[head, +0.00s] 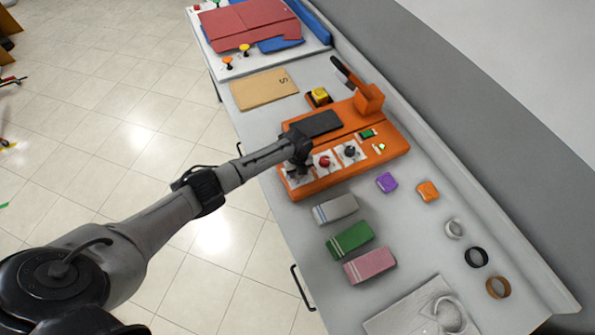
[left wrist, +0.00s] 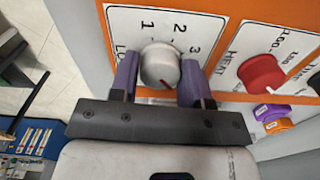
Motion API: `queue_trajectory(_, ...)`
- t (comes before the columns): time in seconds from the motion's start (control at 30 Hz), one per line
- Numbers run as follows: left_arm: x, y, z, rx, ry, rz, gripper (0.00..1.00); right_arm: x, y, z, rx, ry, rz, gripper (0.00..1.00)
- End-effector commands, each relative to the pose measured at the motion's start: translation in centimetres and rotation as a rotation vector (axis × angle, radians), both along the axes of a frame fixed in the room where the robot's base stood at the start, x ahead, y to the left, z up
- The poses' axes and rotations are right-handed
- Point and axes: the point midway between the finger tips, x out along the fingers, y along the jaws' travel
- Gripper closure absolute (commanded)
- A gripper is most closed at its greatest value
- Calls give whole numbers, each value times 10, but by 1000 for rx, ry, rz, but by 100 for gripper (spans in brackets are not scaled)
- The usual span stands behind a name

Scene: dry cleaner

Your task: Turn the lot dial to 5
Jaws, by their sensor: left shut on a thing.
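The lot dial (left wrist: 160,66) is a grey-white round knob on a white plate on the front of an orange machine. In the left wrist view, 1, 2 and 3 show around it, with part of the label "LOT". A small red mark on the knob points toward the bottom of that view. My left gripper (left wrist: 158,82) is shut on the knob, one purple finger on each side. The right finger and gripper body hide the rest of the scale. In the head view, my left gripper (head: 297,165) covers the dial. My right gripper is out of view.
A red knob (left wrist: 262,74) labelled "HEAT" sits beside the lot dial. The orange machine (head: 393,141) has another dark knob (head: 349,151). Grey (head: 335,208), green (head: 350,239) and pink (head: 370,265) blocks lie in front. A tan envelope (head: 263,90) lies beyond the machine.

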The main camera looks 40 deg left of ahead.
Motion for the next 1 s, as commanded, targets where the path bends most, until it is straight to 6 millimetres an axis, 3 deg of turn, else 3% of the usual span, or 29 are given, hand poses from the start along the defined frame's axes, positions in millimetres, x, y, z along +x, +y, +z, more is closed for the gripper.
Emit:
queue_trajectory(0.43,0,0,-1,1,0,-250,81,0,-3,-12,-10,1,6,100)
queue_trajectory(1.0,-1,1,-1,2,1,-306,81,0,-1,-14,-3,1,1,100)
